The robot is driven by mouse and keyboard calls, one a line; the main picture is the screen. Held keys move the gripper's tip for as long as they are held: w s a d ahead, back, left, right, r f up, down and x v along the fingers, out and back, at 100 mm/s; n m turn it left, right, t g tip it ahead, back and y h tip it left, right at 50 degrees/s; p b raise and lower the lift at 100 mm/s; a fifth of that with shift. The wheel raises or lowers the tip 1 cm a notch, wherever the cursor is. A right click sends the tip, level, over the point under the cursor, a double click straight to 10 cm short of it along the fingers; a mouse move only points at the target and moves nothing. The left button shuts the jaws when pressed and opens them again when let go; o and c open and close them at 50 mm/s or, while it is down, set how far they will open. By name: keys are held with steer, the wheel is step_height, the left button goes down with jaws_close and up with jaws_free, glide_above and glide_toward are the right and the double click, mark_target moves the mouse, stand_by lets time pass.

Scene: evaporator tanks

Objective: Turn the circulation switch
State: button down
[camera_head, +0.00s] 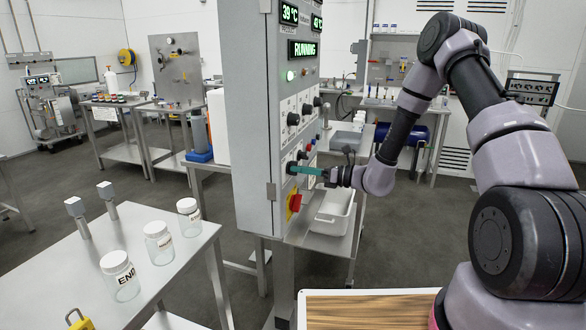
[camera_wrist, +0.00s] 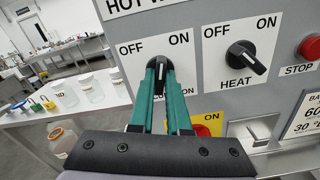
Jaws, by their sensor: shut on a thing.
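The circulation switch (camera_wrist: 159,76) is a round black knob on a white plate in the wrist view, with OFF at upper left and ON at upper right. Its lower label is mostly hidden behind my fingers. Its handle looks roughly upright, between the two words. My gripper (camera_wrist: 160,66) has teal fingers, shut on the knob from either side. In the head view my gripper (camera_head: 293,169) reaches the front of the grey control cabinet (camera_head: 252,120) from the right, and its fingertips cover the knob.
The HEAT knob (camera_wrist: 246,59) and red STOP button (camera_wrist: 310,47) are to the right. The cabinet display (camera_head: 303,49) reads RUNNING. A steel table with glass jars (camera_head: 160,243) stands left.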

steer(key=shift+f, duration=0.1)
steer(key=shift+m, duration=1)
steer(key=shift+m, duration=1.1)
steer(key=shift+m, duration=0.6)
steer(key=c, duration=0.8)
jaws_free()
